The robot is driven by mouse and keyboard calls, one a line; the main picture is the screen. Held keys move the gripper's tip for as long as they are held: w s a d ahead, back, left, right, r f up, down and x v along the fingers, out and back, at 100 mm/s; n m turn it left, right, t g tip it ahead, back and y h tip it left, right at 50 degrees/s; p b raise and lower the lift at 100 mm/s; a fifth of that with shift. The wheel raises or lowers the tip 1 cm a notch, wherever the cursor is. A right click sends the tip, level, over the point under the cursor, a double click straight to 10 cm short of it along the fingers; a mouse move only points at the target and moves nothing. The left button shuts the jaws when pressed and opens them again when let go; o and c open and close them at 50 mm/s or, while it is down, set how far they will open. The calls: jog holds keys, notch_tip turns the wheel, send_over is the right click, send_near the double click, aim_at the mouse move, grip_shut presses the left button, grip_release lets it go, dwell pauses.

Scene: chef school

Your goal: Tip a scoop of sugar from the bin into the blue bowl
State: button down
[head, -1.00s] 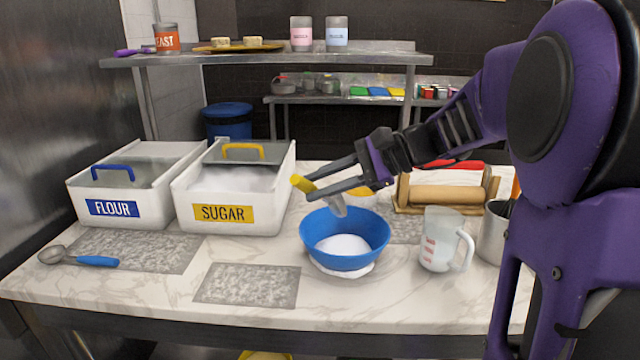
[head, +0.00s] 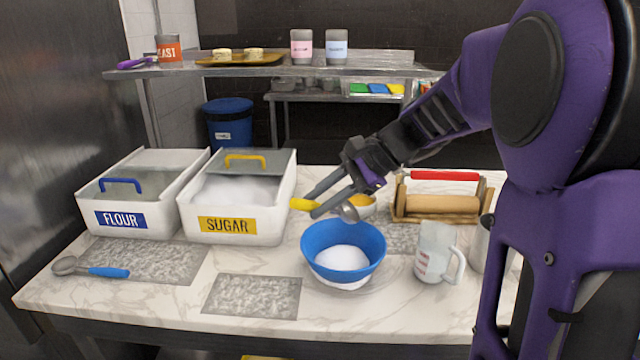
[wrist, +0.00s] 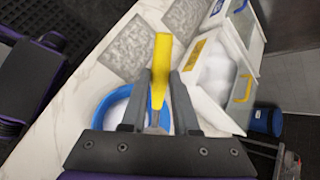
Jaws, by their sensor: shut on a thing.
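My gripper (head: 312,204) is shut on the yellow handle of a metal scoop (head: 348,212) and holds it above the back rim of the blue bowl (head: 318,252). The handle (wrist: 162,72) shows between the fingers in the wrist view. The scoop's head is tilted; whether it holds anything cannot be told. White sugar (head: 342,257) lies in the blue bowl, which also shows in the wrist view (wrist: 96,118). The sugar bin (head: 270,225) stands left of the bowl, its lid slid partly back, with white sugar (head: 235,188) inside.
The flour bin (head: 155,220) stands left of the sugar bin. A blue-handled scoop (head: 105,271) lies front left. A measuring jug (head: 436,250) is right of the bowl, and a wooden stand with a rolling pin (head: 440,207) behind. White material (head: 350,285) shows under the bowl's front.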

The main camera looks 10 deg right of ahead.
jog(key=r+h+p, duration=0.1)
jog(key=p, duration=0.2)
jog(key=shift+r+g+h+p, duration=0.3)
jog(key=shift+h+p, duration=0.05)
jog(key=shift+h, duration=0.05)
jog(key=shift+a+f+h+b, duration=0.1)
jog(key=shift+f+h+b, duration=0.2)
jog(key=shift+h, duration=0.1)
jog(key=h, duration=0.1)
jog(key=r+g+h, duration=0.1)
jog(key=h, duration=0.1)
jog(key=r+h, duration=0.1)
jog(key=shift+g+h, duration=0.3)
jog(key=shift+h, duration=0.1)
